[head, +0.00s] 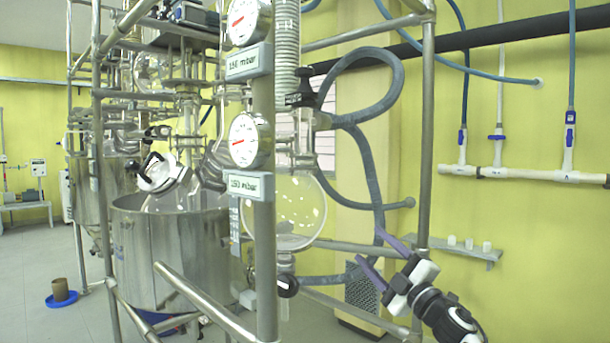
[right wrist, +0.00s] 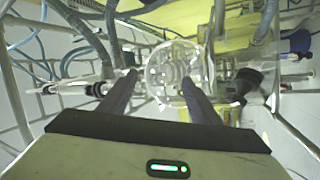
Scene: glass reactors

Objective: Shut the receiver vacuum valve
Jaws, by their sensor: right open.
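The receiver is a round glass flask (head: 297,210) in the middle of the head view, behind a steel post. Above it a black valve knob (head: 301,88) sits beside a thick grey-blue hose; it looks like the receiver vacuum valve. Whether it is open or shut is too small to tell. My right gripper (head: 370,246) is open and empty, right of the flask and well below that knob, apart from both. In the right wrist view the glass flask (right wrist: 172,68) shows beyond and between the open fingers (right wrist: 163,85). My left gripper is not visible.
Another black knob (head: 288,285) is below the flask. A steel post (head: 264,290) with two gauges (head: 249,140) stands in front. A thick hose (head: 372,170) loops between the flask and the right frame post (head: 426,150). A small wall shelf (head: 450,252) is behind my gripper.

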